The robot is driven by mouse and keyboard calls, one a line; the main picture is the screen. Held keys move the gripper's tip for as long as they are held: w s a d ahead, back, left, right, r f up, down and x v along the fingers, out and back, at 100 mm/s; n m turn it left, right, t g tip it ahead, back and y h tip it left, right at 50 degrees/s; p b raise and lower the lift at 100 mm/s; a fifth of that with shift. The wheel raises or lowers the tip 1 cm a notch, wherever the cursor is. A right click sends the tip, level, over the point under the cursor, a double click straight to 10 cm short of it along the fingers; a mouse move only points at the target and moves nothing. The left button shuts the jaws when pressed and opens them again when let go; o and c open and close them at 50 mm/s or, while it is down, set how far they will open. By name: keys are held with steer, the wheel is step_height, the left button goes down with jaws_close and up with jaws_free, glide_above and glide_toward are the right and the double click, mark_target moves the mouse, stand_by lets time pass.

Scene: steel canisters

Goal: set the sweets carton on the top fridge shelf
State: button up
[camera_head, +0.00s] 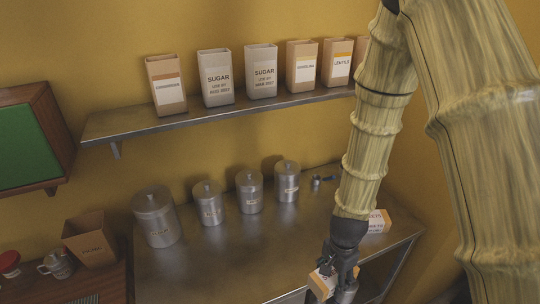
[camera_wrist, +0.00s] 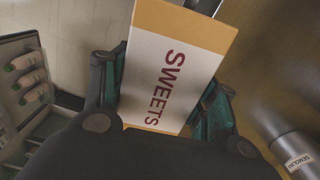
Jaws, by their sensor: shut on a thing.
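The sweets carton (camera_wrist: 178,75), white with an orange band and red SWEETS lettering, is between the fingers of my gripper (camera_wrist: 165,100) in the wrist view. My gripper (camera_head: 340,268) is shut on it. In the head view the carton (camera_head: 322,284) shows small and partly covered by the fingers, near the front right edge of the steel counter. A grey-framed compartment (camera_wrist: 30,85) holding several pale, green-ended items is at the left of the wrist view; I cannot tell whether it is part of the fridge. No top fridge shelf is clearly visible.
A steel wall shelf (camera_head: 130,123) bears several cartons. Lidded steel canisters (camera_head: 157,217) stand on the steel counter (camera_head: 255,250). Another carton (camera_head: 378,222) is partly behind my arm. A canister labelled SEMOLINA (camera_wrist: 290,150) is at right in the wrist view.

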steer(key=w+n, duration=0.2)
steer(key=n, duration=0.1)
steer(key=w+a+f+n, duration=0.1)
steer(key=w+n, duration=0.1)
steer(key=n, duration=0.1)
steer(key=w+a+f+n, duration=0.1)
steer(key=w+n, duration=0.1)
steer(key=n, duration=0.1)
steer(key=shift+w+f+n, duration=0.15)
steer(key=shift+w+n, duration=0.1)
steer(key=shift+n, duration=0.15)
steer(key=shift+w+a+f+n, duration=0.15)
steer(key=shift+w+n, duration=0.25)
steer(key=shift+n, duration=0.25)
steer(key=shift+w+a+f+n, duration=0.15)
steer(key=shift+w+n, duration=0.25)
steer(key=shift+n, duration=0.25)
